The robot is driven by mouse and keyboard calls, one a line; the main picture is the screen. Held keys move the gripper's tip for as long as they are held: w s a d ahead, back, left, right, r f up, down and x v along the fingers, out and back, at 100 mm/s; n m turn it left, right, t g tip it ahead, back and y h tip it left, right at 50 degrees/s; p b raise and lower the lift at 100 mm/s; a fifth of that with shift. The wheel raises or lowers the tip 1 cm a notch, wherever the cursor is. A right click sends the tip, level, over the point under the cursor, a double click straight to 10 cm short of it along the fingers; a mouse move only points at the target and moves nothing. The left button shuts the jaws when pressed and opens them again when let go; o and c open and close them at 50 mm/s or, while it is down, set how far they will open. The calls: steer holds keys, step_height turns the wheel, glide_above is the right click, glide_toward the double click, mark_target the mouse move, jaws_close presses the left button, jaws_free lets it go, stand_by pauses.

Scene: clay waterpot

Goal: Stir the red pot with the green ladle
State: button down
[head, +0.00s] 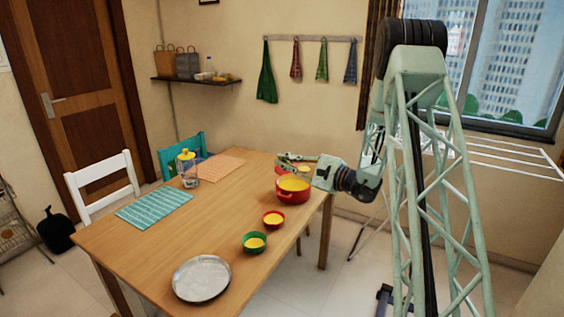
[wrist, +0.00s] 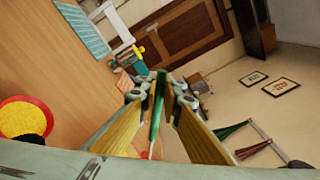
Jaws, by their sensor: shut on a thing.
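The red pot (head: 293,197) stands on the table near its right edge, filled with yellow content; it also shows at the left of the wrist view (wrist: 24,119). My gripper (head: 283,162) is above and just behind the pot in the head view. In the wrist view my gripper (wrist: 158,88) is shut on the thin handle of the green ladle (wrist: 157,112). The ladle's bowl end cannot be made out. In the wrist view the pot is off to the side of the fingers, so the ladle's handle appears apart from it.
A small red bowl (head: 273,219), a green bowl (head: 254,242) and a metal plate (head: 202,278) stand along the table's (head: 130,253) front right. A yellow-lidded jar (head: 187,167), a teal mat (head: 153,206) and an orange mat (head: 216,168) are farther left. The table's middle is clear.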

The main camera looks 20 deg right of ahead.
steer(key=shift+f, duration=0.3)
steer(key=shift+g+h, duration=0.4)
steer(key=shift+g, duration=0.2)
steer(key=f, duration=0.1)
steer(key=w+f, duration=0.1)
steer(key=f, duration=0.1)
steer(key=f+b, duration=0.1)
steer(key=shift+w+a+f, duration=0.15)
steer(key=shift+a+f, duration=0.1)
steer(key=shift+a, duration=0.05)
stand_by(0.6)
